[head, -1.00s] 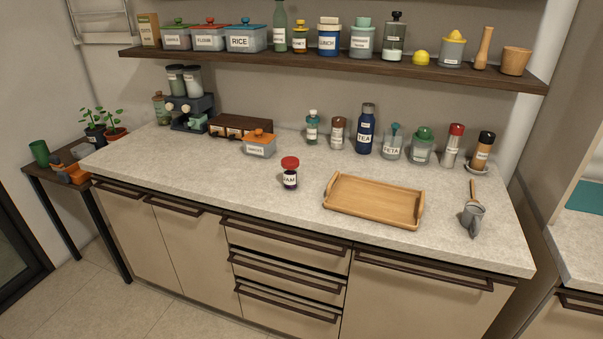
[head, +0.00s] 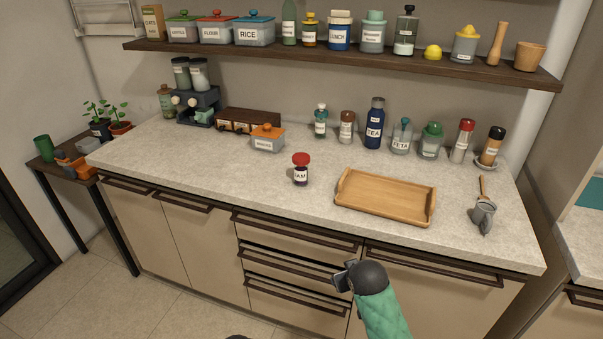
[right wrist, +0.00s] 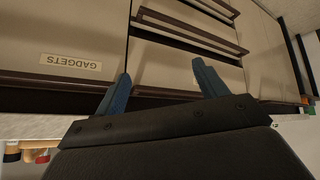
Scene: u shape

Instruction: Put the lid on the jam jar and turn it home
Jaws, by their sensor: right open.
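The jam jar (head: 301,177) stands upright on the countertop, left of the wooden tray. It is dark with a white label. A red lid (head: 301,159) sits on top of it; I cannot tell how tightly it is seated. My right gripper (head: 343,277) is low in front of the drawers, below the counter edge and well apart from the jar. In the right wrist view its two blue fingers (right wrist: 162,84) are spread with nothing between them. My left gripper is not visible.
An orange-lidded container (head: 268,144) stands behind left. Several bottles and jars line the back under the shelf (head: 350,60). The counter's front edge lies between my right gripper and the jar.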

